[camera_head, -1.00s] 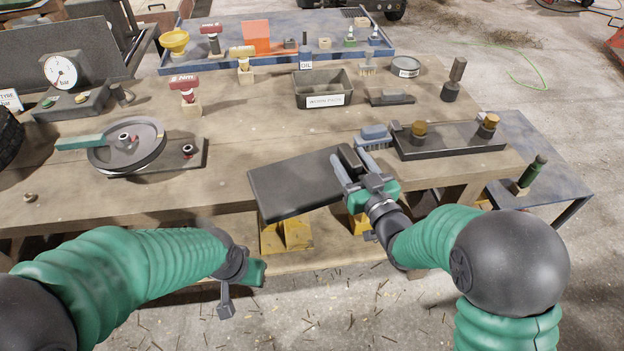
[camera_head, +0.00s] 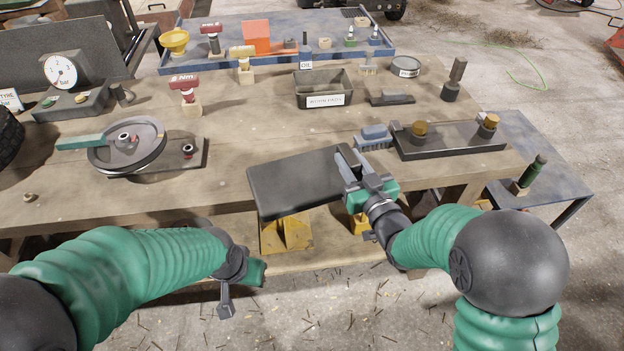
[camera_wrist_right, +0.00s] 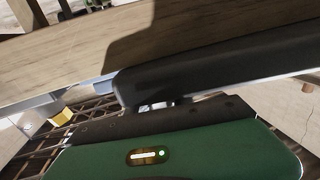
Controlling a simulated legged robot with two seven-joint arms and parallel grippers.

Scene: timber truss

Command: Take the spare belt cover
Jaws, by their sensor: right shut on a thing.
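The belt cover is a dark flat rectangular panel (camera_head: 298,183) at the bench's front edge in the head view. My right gripper (camera_head: 350,165) is shut on its right end. The cover's dark edge (camera_wrist_right: 220,65) runs across the right wrist view, close in front of the gripper; the fingertips are mostly hidden there. The cover's front part sticks out past the bench edge; I cannot tell whether its underside touches the bench top. My left gripper (camera_head: 240,285) hangs empty in front of the bench at lower left, and its jaw opening is unclear.
A pulley wheel with a belt (camera_head: 127,146) sits on a plate at left. A bin (camera_head: 323,88) stands behind. Yellow blocks (camera_head: 286,234) stand below the bench front.

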